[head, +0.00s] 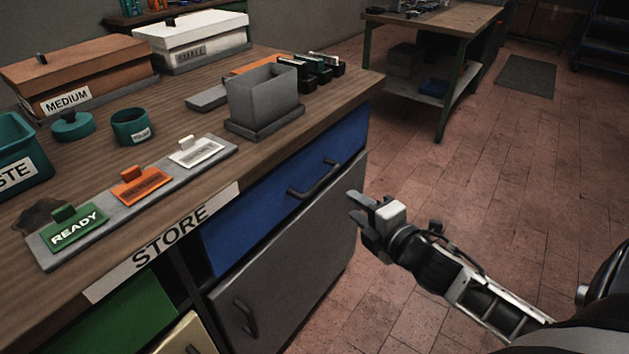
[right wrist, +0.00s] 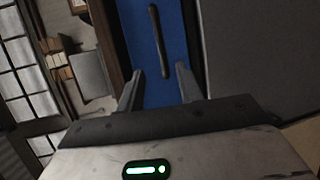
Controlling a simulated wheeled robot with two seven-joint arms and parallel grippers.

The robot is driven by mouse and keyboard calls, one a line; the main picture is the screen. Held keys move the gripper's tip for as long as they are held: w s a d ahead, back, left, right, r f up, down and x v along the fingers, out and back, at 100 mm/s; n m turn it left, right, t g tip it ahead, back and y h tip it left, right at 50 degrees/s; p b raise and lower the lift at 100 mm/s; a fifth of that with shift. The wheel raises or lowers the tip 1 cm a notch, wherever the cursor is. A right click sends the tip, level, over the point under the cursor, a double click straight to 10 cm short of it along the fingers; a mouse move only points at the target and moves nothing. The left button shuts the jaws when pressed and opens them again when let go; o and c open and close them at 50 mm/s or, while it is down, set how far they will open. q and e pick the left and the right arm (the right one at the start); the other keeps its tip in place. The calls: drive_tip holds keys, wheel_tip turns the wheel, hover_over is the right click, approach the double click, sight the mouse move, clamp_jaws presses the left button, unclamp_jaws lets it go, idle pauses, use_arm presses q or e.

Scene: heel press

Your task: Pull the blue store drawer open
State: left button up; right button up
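The blue store drawer (head: 290,190) is shut, flush under the worktop at the right end of the bench. Its dark bar handle (head: 317,180) runs along its front. My right gripper (head: 356,207) is in front of the drawer, to the right of the handle and apart from it. In the right wrist view the gripper (right wrist: 160,85) has its two fingers spread with nothing between them. The blue drawer (right wrist: 173,20) and its handle (right wrist: 160,40) lie ahead, beyond the fingertips. My left gripper is not in the head view.
A grey cabinet door (head: 290,260) is below the drawer, with a green drawer front (head: 125,318) to the left. A grey box (head: 262,95), label cards and lidded boxes stand on the worktop (head: 345,90).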

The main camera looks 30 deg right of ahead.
sight(324, 183)
drive_tip(key=w+f, duration=0.1)
drive_tip(key=w, duration=0.8)
drive_tip(key=w+f+b, duration=0.1)
drive_tip(key=w, duration=0.3)
drive_tip(key=shift+w+f, duration=0.3)
drive_tip(key=shift+f, duration=0.05)
clamp_jaws()
